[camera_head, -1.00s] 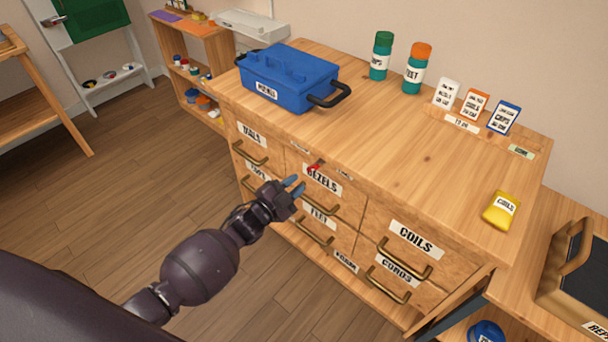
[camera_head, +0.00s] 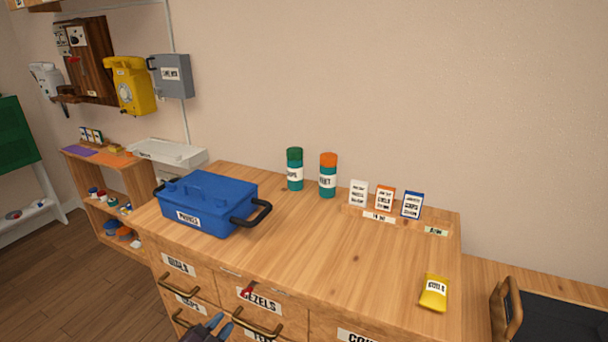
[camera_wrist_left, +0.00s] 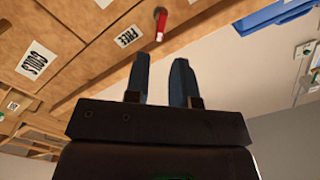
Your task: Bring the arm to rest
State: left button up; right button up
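My right gripper is not in view.
The wooden drawer cabinet (camera_head: 330,265) carries a blue toolbox (camera_head: 207,203), two teal jars (camera_head: 295,170), several small cards (camera_head: 384,199) and a yellow packet (camera_head: 434,292). A black-topped case (camera_head: 550,315) stands at right. A yellow phone (camera_head: 130,85) hangs on the wall. The cabinet top's middle is clear.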

pick_arm(q)
jog(key=s+a+n+g+y+p, duration=0.1)
jog(key=s+n, duration=0.4)
jog(key=s, duration=0.9)
jog(key=s+a+n+g+y+p, duration=0.2)
jog(key=s+n+g+y, duration=0.2)
jog(key=s, duration=1)
jog(key=shift+a+f+n+g+y, duration=0.3)
jog(key=shift+a+f+n+y, duration=0.1)
jog(key=shift+n, duration=0.8)
